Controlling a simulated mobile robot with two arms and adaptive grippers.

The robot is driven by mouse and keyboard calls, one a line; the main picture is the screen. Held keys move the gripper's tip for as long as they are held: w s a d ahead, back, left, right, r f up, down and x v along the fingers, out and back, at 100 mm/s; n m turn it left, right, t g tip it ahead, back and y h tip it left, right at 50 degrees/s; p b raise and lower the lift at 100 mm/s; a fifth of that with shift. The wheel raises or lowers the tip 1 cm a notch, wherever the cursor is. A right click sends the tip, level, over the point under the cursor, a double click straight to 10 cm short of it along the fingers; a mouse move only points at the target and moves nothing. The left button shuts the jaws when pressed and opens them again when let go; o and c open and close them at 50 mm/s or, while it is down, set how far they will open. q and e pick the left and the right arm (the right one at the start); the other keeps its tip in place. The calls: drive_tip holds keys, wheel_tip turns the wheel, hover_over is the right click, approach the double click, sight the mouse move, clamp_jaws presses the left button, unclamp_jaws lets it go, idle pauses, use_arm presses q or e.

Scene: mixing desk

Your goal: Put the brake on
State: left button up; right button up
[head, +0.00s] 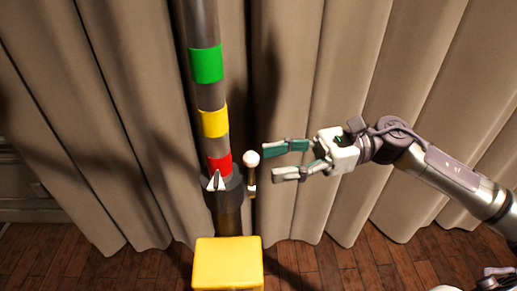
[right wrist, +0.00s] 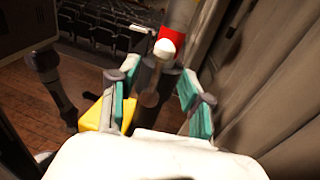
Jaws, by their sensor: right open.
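A short lever with a round white knob (head: 252,158) stands upright just right of a dark post (head: 228,210). The lever also shows in the right wrist view, its white knob (right wrist: 164,48) ahead of my fingers and its shaft in line with the gap. My right gripper (head: 276,160) is open and empty, its fingertips pointing left and close to the knob. In the right wrist view my right gripper (right wrist: 157,98) spreads its two fingers on either side of the shaft. I cannot tell whether they touch it.
A pole with green (head: 206,65), yellow (head: 214,122) and red (head: 219,163) bands rises above the post, with a white pointer (head: 216,182) by the red band. A yellow block (head: 228,264) stands in front. Beige curtains (head: 320,60) hang close behind.

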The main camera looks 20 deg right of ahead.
sight(251, 170)
drive_tip(key=shift+w+a+p, duration=0.15)
drive_tip(key=shift+a+p, duration=0.55)
drive_tip(key=shift+a, duration=1.25)
clamp_jaws()
